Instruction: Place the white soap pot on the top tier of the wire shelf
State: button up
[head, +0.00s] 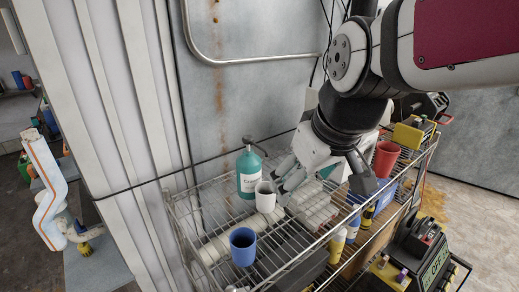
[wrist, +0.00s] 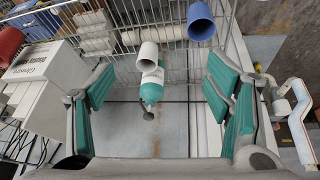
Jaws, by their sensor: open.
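The white soap pot (head: 265,196) is a small plain white cup. It appears to stand on the top tier of the wire shelf (head: 205,255), in front of the green bottle (head: 249,172). In the wrist view the pot (wrist: 148,55) shows in the gap between my fingers, overlapping the bottle (wrist: 152,88). My gripper (head: 322,180) is open and empty above the shelf, with its near finger close to the pot in the head view. The wrist view shows both green-padded fingers (wrist: 158,88) spread wide. Whether a finger touches the pot I cannot tell.
A blue cup (head: 242,246) stands left of front on the shelf. A red cup (head: 386,158) and a white box (wrist: 40,85) stand to the right. White rolls (head: 313,205) lie beside the pot. A metal wall (head: 235,90) rises behind.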

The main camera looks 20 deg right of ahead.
jog(key=s+r+m, duration=0.1)
jog(key=s+m, duration=0.1)
jog(key=s, duration=0.6)
jog(key=shift+s+d+r+m+t, duration=0.15)
jog(key=shift+d+r+m+t, duration=0.15)
jog(key=shift+d+r, duration=0.15)
